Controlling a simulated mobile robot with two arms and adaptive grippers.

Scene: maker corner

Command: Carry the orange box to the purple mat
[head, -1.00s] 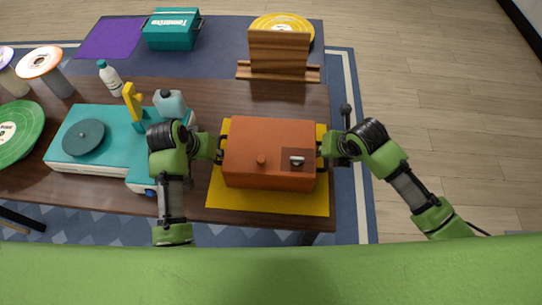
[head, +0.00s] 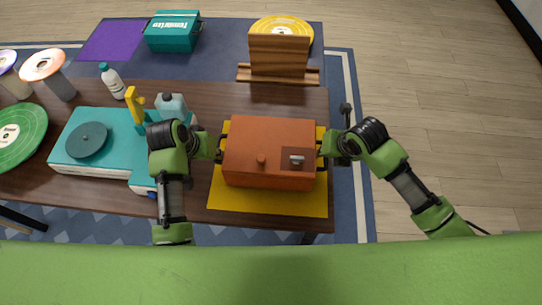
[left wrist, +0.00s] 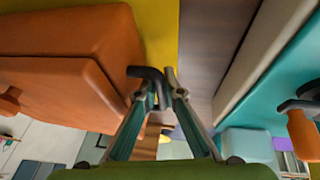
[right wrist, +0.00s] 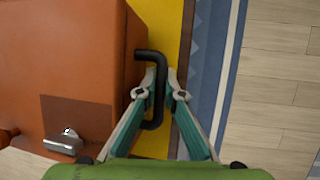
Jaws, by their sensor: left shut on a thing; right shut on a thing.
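The orange box (head: 270,140) is over a yellow mat (head: 265,202) on the near brown table; I cannot tell whether it touches the mat. My left gripper (head: 217,152) is shut on its left black handle, which shows in the left wrist view (left wrist: 143,72). My right gripper (head: 327,149) is shut on its right black handle, clear in the right wrist view (right wrist: 157,115). The box looks level, with a knob and a metal latch. The purple mat (head: 112,38) lies flat and bare on the far blue table, at the left.
A teal box (head: 172,32) stands right of the purple mat. A wooden stand (head: 278,52) and yellow disc (head: 290,22) are farther right. A teal machine (head: 115,155), a bottle (head: 111,82), a jug (head: 171,105), spools (head: 45,66) and a green disc (head: 20,138) occupy the near table's left.

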